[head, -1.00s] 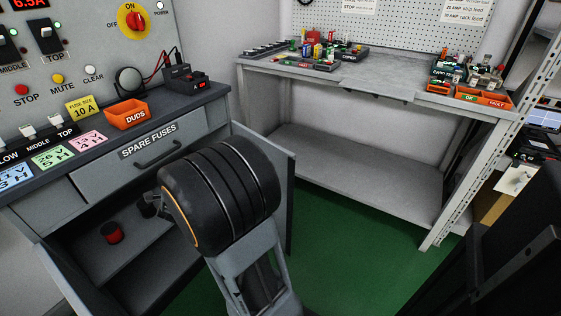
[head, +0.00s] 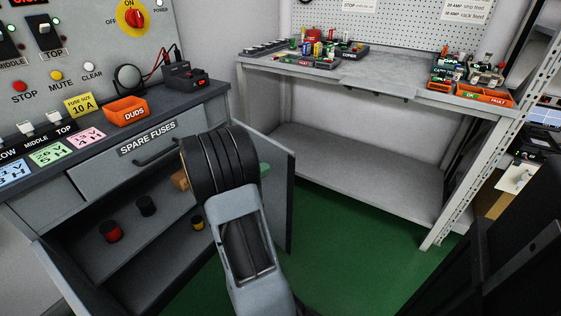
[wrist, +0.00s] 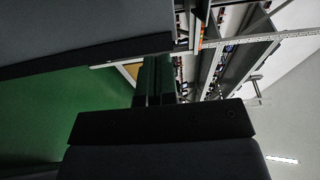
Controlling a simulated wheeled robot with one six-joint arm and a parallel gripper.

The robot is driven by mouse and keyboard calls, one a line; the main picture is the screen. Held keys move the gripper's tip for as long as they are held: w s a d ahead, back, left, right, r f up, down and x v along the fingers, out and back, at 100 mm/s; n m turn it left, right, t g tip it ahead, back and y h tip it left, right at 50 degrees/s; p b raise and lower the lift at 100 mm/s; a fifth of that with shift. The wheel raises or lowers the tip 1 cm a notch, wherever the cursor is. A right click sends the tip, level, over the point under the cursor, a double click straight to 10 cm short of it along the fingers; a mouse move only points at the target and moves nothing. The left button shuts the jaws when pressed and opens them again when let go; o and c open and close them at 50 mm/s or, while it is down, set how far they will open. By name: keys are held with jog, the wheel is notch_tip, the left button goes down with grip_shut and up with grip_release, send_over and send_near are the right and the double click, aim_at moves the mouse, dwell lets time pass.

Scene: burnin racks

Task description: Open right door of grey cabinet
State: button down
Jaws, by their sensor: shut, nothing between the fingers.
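The grey cabinet (head: 75,190) stands at left under the bench top. Its right door (head: 285,195) stands swung out wide, showing its inner face. The left door (head: 62,285) is open too. In the head view my arm's wrist covers part of the opening and of the right door. A small green piece beside the wrist, against the right door, may be a fingertip; I cannot tell. In the wrist view my gripper (wrist: 155,80) is shut and empty, its dark fingers together. A large grey panel lies close by at upper left there; contact cannot be told.
Inside the cabinet are a red-topped pot (head: 110,231), a black pot (head: 146,205), a yellow pot (head: 197,222) and a brown box (head: 180,180). A drawer labelled spare fuses (head: 110,170) is shut above. Green floor (head: 335,245) is clear towards the metal workbench (head: 350,165).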

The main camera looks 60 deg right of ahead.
aim_at(285, 155)
jog(key=b+x, duration=0.1)
jog(key=x, duration=0.7)
jog(key=shift+w, duration=0.1)
